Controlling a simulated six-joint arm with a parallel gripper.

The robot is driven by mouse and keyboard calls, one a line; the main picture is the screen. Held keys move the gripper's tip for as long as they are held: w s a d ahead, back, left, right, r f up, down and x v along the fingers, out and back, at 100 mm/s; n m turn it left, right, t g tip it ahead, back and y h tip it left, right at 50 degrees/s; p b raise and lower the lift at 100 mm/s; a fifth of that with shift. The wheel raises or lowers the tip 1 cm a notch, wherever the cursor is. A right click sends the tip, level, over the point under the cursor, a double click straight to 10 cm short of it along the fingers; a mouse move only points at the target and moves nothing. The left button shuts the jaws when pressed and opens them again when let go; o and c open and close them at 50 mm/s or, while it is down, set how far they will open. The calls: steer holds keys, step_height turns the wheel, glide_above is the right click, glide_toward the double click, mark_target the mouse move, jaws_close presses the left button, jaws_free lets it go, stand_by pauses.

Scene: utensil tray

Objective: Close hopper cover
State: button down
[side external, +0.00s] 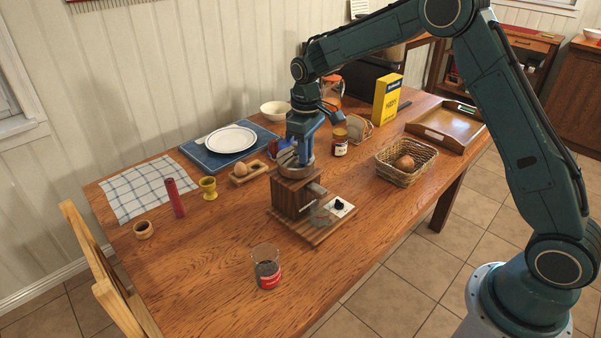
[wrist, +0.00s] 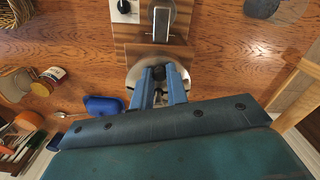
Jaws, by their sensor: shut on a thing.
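The grinder (side external: 292,198) is a brown wooden box on a flat wooden base, with a round metal hopper (side external: 296,171) on top. My gripper (side external: 305,160) points down at the hopper, and its blue fingers hide much of it. In the wrist view my gripper (wrist: 160,75) is shut on a small dark knob (wrist: 158,72) above the metal hopper top. Grey metal of the hopper cover (side external: 286,158) shows beside the fingers. How far the cover is closed cannot be told.
An egg holder (side external: 250,174) lies to the left, a basket (side external: 384,172) to the right. The front right table is clear.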

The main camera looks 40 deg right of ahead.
steer(key=c, duration=1.4)
jaws_free()
steer(key=shift+r, duration=0.1)
step_height(320, 180, up, 14)
steer(key=shift+f, duration=0.15)
